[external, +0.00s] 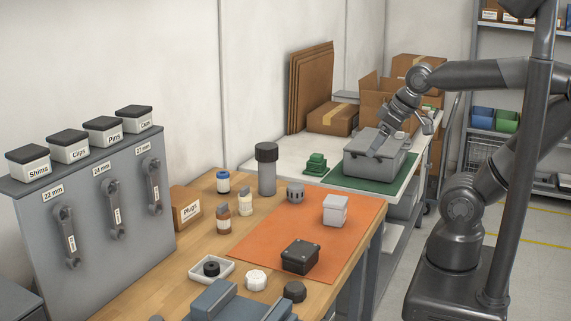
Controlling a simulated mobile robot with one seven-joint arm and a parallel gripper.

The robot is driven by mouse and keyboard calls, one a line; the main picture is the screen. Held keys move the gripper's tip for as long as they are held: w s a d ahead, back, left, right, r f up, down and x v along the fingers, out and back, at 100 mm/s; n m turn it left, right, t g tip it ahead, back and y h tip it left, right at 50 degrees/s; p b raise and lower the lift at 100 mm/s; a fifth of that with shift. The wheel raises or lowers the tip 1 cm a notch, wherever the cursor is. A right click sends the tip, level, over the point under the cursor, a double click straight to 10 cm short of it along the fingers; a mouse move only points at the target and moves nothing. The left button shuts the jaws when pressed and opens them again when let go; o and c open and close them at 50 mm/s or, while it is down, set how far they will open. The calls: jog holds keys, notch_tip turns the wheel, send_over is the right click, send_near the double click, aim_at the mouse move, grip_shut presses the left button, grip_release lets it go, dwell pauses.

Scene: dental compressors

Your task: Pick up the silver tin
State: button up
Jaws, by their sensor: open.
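No thing in view is plainly marked as the silver tin. A small pale grey lidded container (335,211) stands upright on the orange mat (262,240) and may be it; I cannot be sure. A small grey slotted cylinder (296,193) stands at the mat's back edge. My gripper (396,138) is at the far table, over or just in front of a large grey box (362,165). It is open, and I see nothing held in it. Its fingertips are small, and I cannot tell whether they touch the box. The pale container is well apart from it.
The grey box stands on a green mat (343,183) beside a green stepped block (316,163). A black box (300,257), a dark cylinder (267,172) and several bottles crowd the wooden bench (190,245). Cartons (333,118) stand behind. The orange mat's middle is clear.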

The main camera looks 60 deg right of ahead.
jog(key=shift+o, duration=0.2)
jog(key=n+g, duration=0.1)
jog(key=g, duration=0.4)
send_over(336, 199)
jog(key=f, duration=0.9)
jog(key=shift+s+a+f, duration=0.1)
jog(key=shift+s+a, duration=0.1)
jog(key=shift+a, duration=0.05)
jog(key=shift+w+f+g, duration=0.1)
jog(key=shift+f+g, duration=0.15)
jog(key=shift+g, duration=0.05)
notch_tip(336, 199, down, 11)
jog(key=shift+w+d+r, duration=0.1)
jog(key=shift+r, duration=0.05)
jog(key=c, duration=1.2)
